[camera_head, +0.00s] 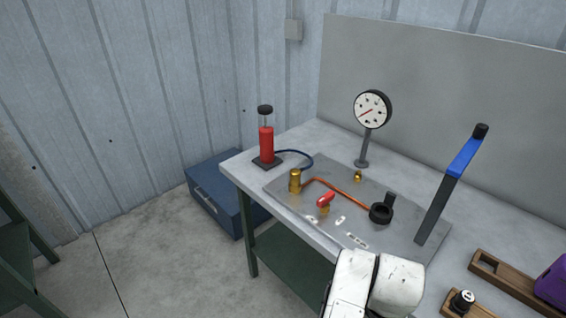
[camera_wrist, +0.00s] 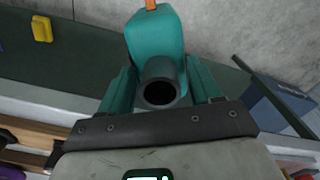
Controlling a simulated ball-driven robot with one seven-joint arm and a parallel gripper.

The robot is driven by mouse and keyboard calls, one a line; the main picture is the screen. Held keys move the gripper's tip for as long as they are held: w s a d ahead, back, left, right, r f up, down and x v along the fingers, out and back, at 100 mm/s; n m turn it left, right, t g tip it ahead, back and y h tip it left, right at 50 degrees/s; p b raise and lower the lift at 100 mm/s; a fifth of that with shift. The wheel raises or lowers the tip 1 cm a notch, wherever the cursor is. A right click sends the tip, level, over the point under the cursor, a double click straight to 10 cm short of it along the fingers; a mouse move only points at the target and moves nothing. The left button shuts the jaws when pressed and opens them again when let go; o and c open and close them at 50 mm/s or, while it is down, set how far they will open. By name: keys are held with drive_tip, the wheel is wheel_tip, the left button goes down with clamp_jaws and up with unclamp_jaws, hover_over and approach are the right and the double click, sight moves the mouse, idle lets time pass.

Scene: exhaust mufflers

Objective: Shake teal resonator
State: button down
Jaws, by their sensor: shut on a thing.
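The teal resonator (camera_wrist: 155,35) shows at the top middle of the wrist view. Its dark pipe end (camera_wrist: 160,88), with a round open mouth, faces the camera. An orange bit shows at its far end. My gripper (camera_wrist: 162,76) is shut on the resonator, with one finger on each side of it. In the head view neither the resonator nor my gripper is seen; only a white part of my arm shows at the bottom.
A blue box (camera_head: 210,198) stands on the floor. A yellow object (camera_wrist: 42,29) shows in the wrist view.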

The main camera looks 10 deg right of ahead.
drive_tip(key=w+f+n, duration=0.1)
drive_tip(key=f, duration=0.1)
drive_tip(key=w+a+f+n, duration=0.1)
drive_tip(key=f+n, duration=0.1)
drive_tip(key=w+f+n, duration=0.1)
drive_tip(key=shift+a+f+n, duration=0.25)
drive_tip(key=shift+f+n, duration=0.15)
drive_tip(key=shift+w+r, duration=0.1)
drive_tip(key=shift+w, duration=0.05)
drive_tip(key=shift+w, duration=0.1)
drive_tip(key=shift+s, duration=0.2)
drive_tip(key=s+a+r+m+p, duration=0.1)
drive_tip(key=a+r+p, duration=0.1)
drive_tip(key=r, duration=1.3)
drive_tip(key=s+a+r+m+p, duration=0.2)
drive_tip(key=a+r+p, duration=0.1)
drive_tip(key=r, duration=1.2)
drive_tip(key=s+a+r+m+p, duration=0.2)
drive_tip(key=a+r+p, duration=0.1)
drive_tip(key=r, duration=1.2)
drive_tip(key=shift+s+a, duration=0.15)
drive_tip(key=shift+a, duration=0.55)
